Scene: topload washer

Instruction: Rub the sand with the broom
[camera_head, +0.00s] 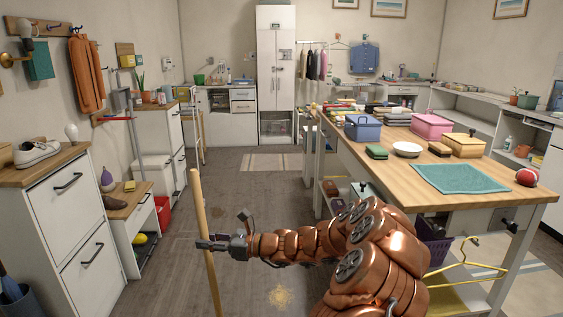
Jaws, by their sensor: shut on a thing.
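The broom (198,205) shows as a long, pale wooden stick, nearly upright and tilted slightly, its top leaning left. Its lower end runs out of the bottom of the picture, so its head is hidden. My gripper (208,245) is shut on the broom's handle, partway down the visible length.
A wooden-topped table (400,185) with boxes and a teal mat (460,178) stands on the right. A yellow hanger (468,262) hangs by its near end. White cabinets (60,220) and a low bench (130,200) line the left. The middle floor (240,195) is clear.

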